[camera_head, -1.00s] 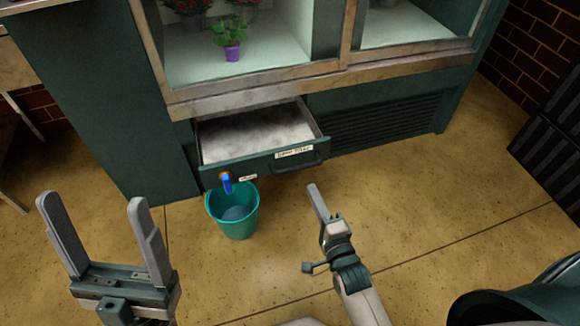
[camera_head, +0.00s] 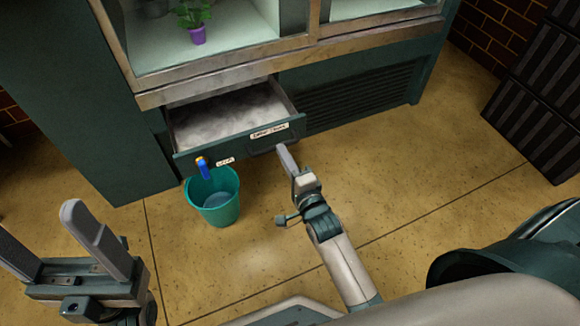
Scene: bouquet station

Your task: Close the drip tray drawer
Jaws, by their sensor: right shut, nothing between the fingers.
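The drip tray drawer (camera_head: 200,155) stands pulled out from the base of the dark green cabinet, with a grey, frosty-looking tray inside. Its front has a pale label, a dark handle (camera_head: 270,145) and a blue tap (camera_head: 203,163). My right gripper (camera_head: 286,156) is shut and empty, with its tips close to the right end of the drawer front, by the handle. I cannot tell if it touches. My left gripper (camera_head: 45,235) is open and empty at the lower left, away from the drawer.
A teal bucket (camera_head: 213,200) with some liquid in it stands on the floor under the tap. A dark vent grille (camera_head: 360,92) is right of the drawer. Black crates (camera_head: 545,110) stand at the far right. A potted plant (camera_head: 196,28) is inside the cabinet. The floor in front is mostly clear.

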